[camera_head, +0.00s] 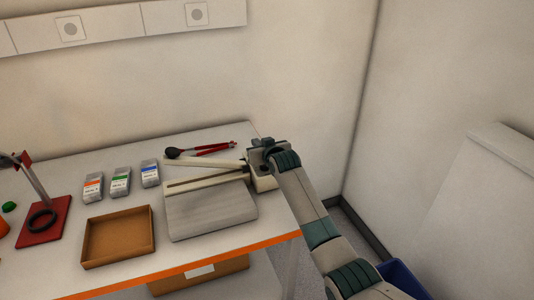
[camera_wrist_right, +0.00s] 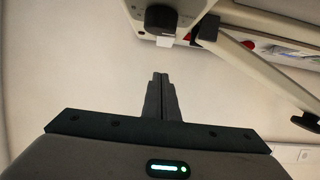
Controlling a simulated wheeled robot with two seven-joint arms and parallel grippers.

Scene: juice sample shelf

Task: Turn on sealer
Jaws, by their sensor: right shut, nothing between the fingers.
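The sealer (camera_head: 211,211) stands on the table, with a grey plate in front and a long pale arm (camera_head: 205,164) across its back. Its control box (camera_head: 262,181) is at the right end, partly hidden by my right gripper and arm. My right gripper (camera_head: 264,142) is over the back of that box, shut and empty. In the right wrist view its fingers (camera_wrist_right: 160,82) are together, pointing toward a black knob (camera_wrist_right: 161,18) and a small white part (camera_wrist_right: 165,40) on the box. The fingertips look apart from both. The sealer arm (camera_wrist_right: 262,65) runs to the right there. My left gripper is out of view.
A brown tray (camera_head: 118,262) lies left of the sealer. Several labelled packs (camera_head: 120,182) stand behind the tray. A red-handled tool (camera_head: 215,148) and a dark round-ended item (camera_head: 173,153) lie behind the sealer. A red-based stand (camera_head: 42,237) is at left. A wall rises behind.

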